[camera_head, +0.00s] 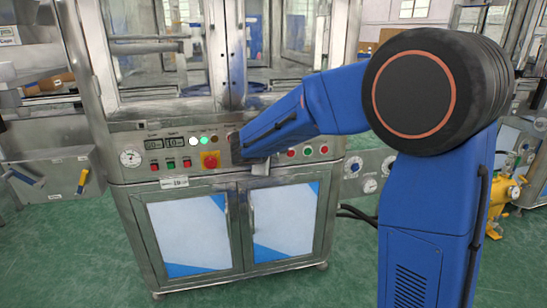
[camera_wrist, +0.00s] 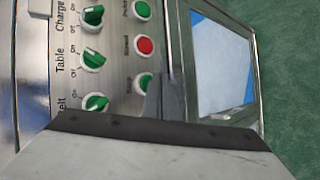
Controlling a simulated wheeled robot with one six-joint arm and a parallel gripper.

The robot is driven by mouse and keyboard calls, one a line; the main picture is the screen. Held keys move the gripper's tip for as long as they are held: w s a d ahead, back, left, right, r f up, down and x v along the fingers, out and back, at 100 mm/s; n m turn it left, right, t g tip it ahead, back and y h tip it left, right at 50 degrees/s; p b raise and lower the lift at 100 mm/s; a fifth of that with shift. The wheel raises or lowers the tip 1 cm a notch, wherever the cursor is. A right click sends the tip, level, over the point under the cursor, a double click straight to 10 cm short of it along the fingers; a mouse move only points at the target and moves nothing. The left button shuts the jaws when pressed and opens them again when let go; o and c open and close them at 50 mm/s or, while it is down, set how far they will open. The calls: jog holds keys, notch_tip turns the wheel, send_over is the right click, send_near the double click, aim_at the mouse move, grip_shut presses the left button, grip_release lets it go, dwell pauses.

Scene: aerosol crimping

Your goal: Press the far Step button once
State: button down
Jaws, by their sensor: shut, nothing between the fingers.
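A green button (camera_wrist: 146,84) sits on the machine's control panel in the wrist view; its small label looks like "Step". My gripper (camera_wrist: 160,98) is shut and empty, with its fingertips right beside this button and overlapping its edge. Whether they touch it I cannot tell. In the head view my blue arm reaches to the panel and hides part of it, including the spot in front of my gripper.
A red button (camera_wrist: 145,46) and another green button (camera_wrist: 141,10) are in the same row. Green knobs (camera_wrist: 93,58) labelled Charge, Table and Belt run alongside.

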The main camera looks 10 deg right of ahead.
jog(key=shift+s, duration=0.2)
jog(key=s, duration=0.5)
dwell(0.6)
jog(key=shift+w, duration=0.1)
dwell(0.4)
jog(key=s+d+m+g, duration=0.1)
jog(key=s+d+m, duration=0.1)
jog(key=s+d, duration=0.35)
jog(key=s+d+m+g+y, duration=0.1)
jog(key=s+d+m+g, duration=0.15)
jog(key=s, duration=0.65)
jog(key=s+d+m+g, duration=0.1)
jog(key=s+d+m, duration=0.25)
jog(key=s, duration=0.35)
jog(key=s+a+f+m+y, duration=0.1)
jog(key=s+a+m+y, duration=0.1)
jog(key=s, duration=0.8)
jog(key=s+a+f+m+y, duration=0.1)
jog(key=s+f+m+y, duration=0.1)
jog(key=s, duration=0.7)
jog(key=shift+s+a+m+y, duration=0.3)
jog(key=shift+s+a+y, duration=0.1)
jog(key=shift+y, duration=0.3)
jog(key=shift+d+f, duration=0.1)
